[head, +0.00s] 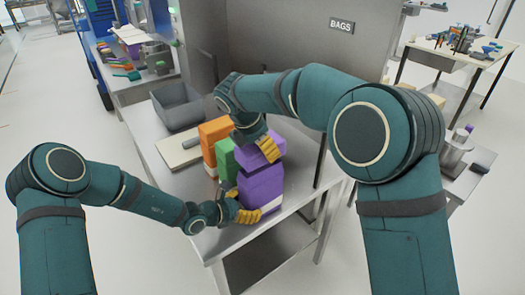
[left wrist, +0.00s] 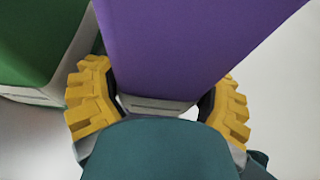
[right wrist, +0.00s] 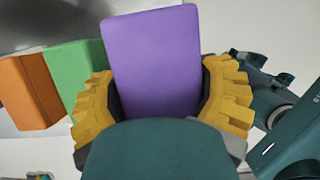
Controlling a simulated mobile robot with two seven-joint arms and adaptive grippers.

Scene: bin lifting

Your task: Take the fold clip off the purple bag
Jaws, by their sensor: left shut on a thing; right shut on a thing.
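The purple bag (head: 262,187) stands upright at the near end of a row on the metal table. My left gripper (head: 242,207) is shut on the bag's lower part, near a pale band; in the left wrist view the purple body (left wrist: 190,50) rises between its fingers (left wrist: 158,105). My right gripper (head: 262,142) is shut on the purple top part of the bag from above. In the right wrist view a broad purple face (right wrist: 155,65) sits between its yellow fingers (right wrist: 160,108). I cannot make out the fold clip as a separate thing.
A green bag (head: 226,160) and an orange bag (head: 212,135) stand behind the purple one. A grey bin (head: 178,108) and a pale board (head: 178,150) with a grey rod-like thing are farther left. A grey panel with a BAGS sign (head: 342,26) rises behind.

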